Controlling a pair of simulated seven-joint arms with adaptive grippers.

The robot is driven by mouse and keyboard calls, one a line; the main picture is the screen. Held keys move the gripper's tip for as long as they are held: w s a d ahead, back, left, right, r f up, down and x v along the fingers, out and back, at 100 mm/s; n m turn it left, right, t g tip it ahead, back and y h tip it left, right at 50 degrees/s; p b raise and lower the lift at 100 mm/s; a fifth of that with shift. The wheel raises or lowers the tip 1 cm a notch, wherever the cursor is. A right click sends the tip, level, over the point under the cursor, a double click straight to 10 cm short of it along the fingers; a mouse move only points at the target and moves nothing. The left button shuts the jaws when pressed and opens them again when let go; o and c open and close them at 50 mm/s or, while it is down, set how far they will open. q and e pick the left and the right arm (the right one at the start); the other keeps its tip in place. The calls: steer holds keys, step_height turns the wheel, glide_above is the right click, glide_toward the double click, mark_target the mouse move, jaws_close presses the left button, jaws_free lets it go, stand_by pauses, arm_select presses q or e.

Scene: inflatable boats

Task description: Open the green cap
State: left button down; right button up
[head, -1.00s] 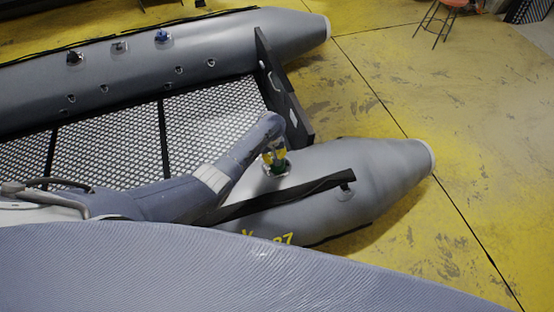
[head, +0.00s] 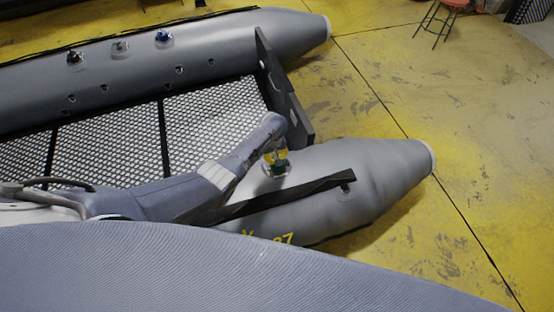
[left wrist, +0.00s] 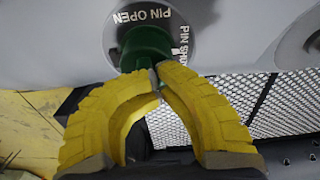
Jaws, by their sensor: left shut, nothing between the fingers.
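The green cap (left wrist: 146,46) sits in a round grey valve plate (left wrist: 118,22) lettered "PIN OPEN" on the near boat tube; the other lettering is partly hidden. In the head view the green cap (head: 280,169) shows low behind my left gripper (head: 275,163). In the left wrist view my left gripper (left wrist: 157,80) has yellow fingers with their tips together at the cap's lower edge. They are shut with nothing between them; I cannot tell whether they touch the cap. My right gripper is not in view.
The near grey tube (head: 385,165) carries a black strap (head: 300,190). A dark transom board (head: 285,90) stands behind the gripper. The far tube (head: 215,45) holds several valve caps. Yellow floor at the right is clear; a stool (head: 437,18) stands far back.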

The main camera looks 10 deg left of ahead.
arm_select(q)
steer(key=shift+w+d+r, duration=0.25)
steer(key=shift+d+r, duration=0.1)
steer(key=shift+d, duration=0.2)
steer(key=shift+w+d+r, duration=0.25)
steer(key=shift+d+r, duration=0.05)
steer(key=shift+d, duration=0.2)
steer(key=shift+w+r, duration=0.1)
steer(key=shift+w+d+r, duration=0.3)
steer(key=shift+d, duration=0.05)
steer(key=shift+a+r, duration=0.1)
steer(key=shift+a, duration=0.05)
steer(key=s+a+r, duration=0.2)
steer(key=a+r, duration=0.3)
steer(key=shift+a, duration=0.25)
stand_by(1.0)
stand_by(0.3)
